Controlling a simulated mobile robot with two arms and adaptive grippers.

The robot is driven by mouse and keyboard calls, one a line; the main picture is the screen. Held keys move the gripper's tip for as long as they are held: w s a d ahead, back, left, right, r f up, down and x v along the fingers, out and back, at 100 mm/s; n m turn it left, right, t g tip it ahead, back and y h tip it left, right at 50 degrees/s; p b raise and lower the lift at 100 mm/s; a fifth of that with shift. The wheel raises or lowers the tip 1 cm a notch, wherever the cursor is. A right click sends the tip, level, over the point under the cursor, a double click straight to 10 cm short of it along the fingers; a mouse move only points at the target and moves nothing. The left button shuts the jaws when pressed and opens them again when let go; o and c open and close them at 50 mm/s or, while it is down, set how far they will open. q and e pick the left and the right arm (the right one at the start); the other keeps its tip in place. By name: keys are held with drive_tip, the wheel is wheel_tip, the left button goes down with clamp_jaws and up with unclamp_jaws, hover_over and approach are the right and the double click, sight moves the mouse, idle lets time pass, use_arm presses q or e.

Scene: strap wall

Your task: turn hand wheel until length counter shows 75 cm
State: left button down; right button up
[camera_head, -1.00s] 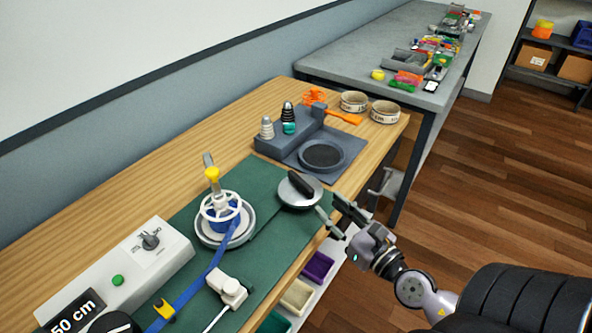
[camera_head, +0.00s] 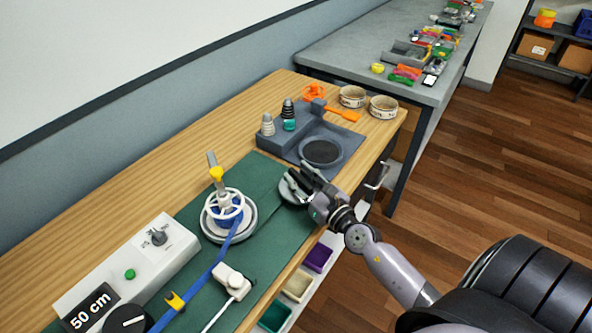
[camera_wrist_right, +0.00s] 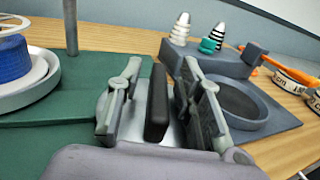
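The length counter (camera_head: 90,306) reads "50 cm" on the white box in the head view. A black round knob (camera_head: 126,321) with a white mark sits beside it, cut by the lower edge. A white spoked wheel (camera_head: 224,205) stands over a blue strap reel (camera_wrist_right: 12,58). A grey disc (camera_head: 289,192) with a black bar handle (camera_wrist_right: 157,103) lies on the green mat. My right gripper (camera_head: 301,176) is over this disc. The right wrist view shows its open fingers (camera_wrist_right: 161,66) on either side of the handle, with gaps visible. My left gripper is out of view.
A grey stand (camera_head: 320,152) and two tape rings (camera_head: 352,97) are farther back. The blue strap (camera_head: 200,284) runs to the lower left past a white clamp (camera_head: 232,281). Coloured bins (camera_head: 318,257) hang below the bench's front edge.

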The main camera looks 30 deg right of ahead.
drive_tip(key=shift+w, duration=0.8)
drive_tip(key=shift+c, duration=0.3)
clamp_jaws()
